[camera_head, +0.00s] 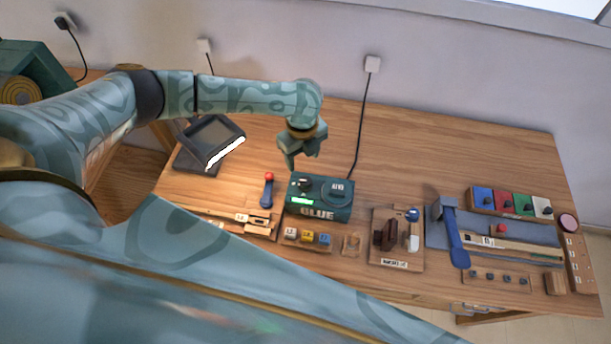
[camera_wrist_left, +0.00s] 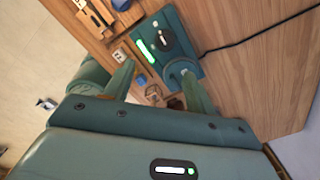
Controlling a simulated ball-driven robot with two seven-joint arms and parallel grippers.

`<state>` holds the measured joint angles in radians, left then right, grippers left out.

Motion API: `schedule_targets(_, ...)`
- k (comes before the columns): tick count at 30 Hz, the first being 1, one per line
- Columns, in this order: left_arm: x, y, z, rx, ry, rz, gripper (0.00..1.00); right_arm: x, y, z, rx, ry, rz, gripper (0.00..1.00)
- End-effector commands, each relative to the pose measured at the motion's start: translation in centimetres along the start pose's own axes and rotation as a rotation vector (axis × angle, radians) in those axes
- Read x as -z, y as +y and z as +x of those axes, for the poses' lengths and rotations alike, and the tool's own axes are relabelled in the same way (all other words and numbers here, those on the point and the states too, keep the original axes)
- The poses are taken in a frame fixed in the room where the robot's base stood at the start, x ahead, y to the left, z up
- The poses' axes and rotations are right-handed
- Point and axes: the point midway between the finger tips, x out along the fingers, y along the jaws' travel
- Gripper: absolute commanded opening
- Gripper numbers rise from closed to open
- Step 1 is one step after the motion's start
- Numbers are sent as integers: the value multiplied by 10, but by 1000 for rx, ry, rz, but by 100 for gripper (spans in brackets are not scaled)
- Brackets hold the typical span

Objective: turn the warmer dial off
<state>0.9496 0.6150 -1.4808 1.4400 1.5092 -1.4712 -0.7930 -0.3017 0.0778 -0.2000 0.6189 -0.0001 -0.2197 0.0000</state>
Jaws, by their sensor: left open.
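The glue warmer is a dark green box (camera_head: 320,213) lettered "GLUE" near the middle of the bench. Its black dial (camera_head: 304,183) sits at the top left, above a lit green indicator (camera_head: 301,201). A round pot lid (camera_head: 339,188) is at its right. In the left wrist view, the dial (camera_wrist_left: 163,37) and lit strip (camera_wrist_left: 146,51) are clear, and the pot lid (camera_wrist_left: 178,67) lies partly behind a finger. My left gripper (camera_head: 298,164) is open and empty, above and behind the warmer's left end. Its fingers also show in the wrist view (camera_wrist_left: 158,72). My right gripper is out of view.
A black cable (camera_head: 361,125) runs from behind the warmer to the wall. Small coloured blocks (camera_head: 307,237) sit in front.

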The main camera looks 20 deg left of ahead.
Motion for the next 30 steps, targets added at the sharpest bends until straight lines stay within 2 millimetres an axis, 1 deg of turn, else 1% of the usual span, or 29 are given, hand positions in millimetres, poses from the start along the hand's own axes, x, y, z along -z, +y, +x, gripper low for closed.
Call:
schedule_targets(1,0,-1,17,-4,2,-2,56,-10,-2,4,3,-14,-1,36)
schedule_targets(3,0,-3,37,-5,2,-1,56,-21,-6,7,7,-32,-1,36)
schedule_targets(6,-1,-4,63,-5,3,-2,56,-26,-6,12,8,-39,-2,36)
schedule_targets(8,0,-4,77,-4,2,-1,56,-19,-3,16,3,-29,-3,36)
schedule_targets(12,-1,-4,102,-4,2,-1,56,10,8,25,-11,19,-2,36)
schedule_targets(15,0,-4,113,-3,3,0,56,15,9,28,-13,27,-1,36)
schedule_targets(18,-1,-4,119,-2,2,0,56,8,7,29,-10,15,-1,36)
schedule_targets(21,-1,-4,121,-2,2,0,56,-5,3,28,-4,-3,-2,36)
schedule_targets(23,-1,-4,121,-2,2,0,56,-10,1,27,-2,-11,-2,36)
schedule_targets(27,-1,-4,120,-2,2,0,56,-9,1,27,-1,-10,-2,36)
schedule_targets(29,-1,-4,120,-2,2,0,39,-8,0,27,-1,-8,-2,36)
schedule_targets(30,-1,-4,120,-2,2,0,28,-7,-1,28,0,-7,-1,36)
